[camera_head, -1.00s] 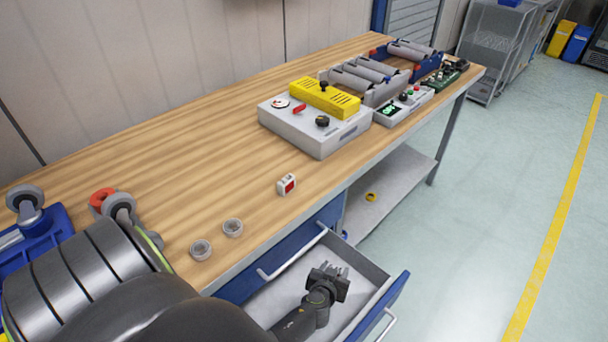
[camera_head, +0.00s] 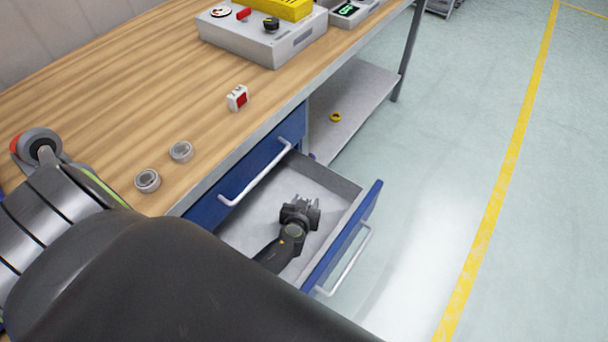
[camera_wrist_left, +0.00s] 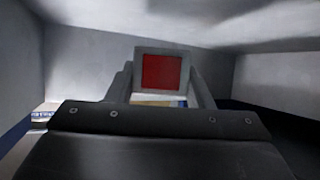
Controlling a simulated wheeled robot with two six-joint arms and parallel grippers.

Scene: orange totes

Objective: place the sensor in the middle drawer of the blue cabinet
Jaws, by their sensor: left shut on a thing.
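The blue cabinet under the bench has a closed upper drawer (camera_head: 208,208). The drawer below it, the middle drawer (camera_head: 340,188), stands pulled out, with a pale inside and a blue front. My left gripper (camera_head: 302,203) is over the inside of this open drawer. In the left wrist view it is shut on the sensor (camera_wrist_left: 162,72), a small block with a red square face in a grey frame. Pale drawer walls surround it there. The sensor is hard to make out between the fingers in the head view. My right gripper is not in view.
On the wooden bench (camera_head: 100,110) are a white block with a red face (camera_head: 238,98), two round grey caps (camera_head: 181,152) and a grey control box (camera_head: 262,42). A lower shelf (camera_head: 350,105) holds a yellow ring (camera_head: 336,118). The floor to the right is clear.

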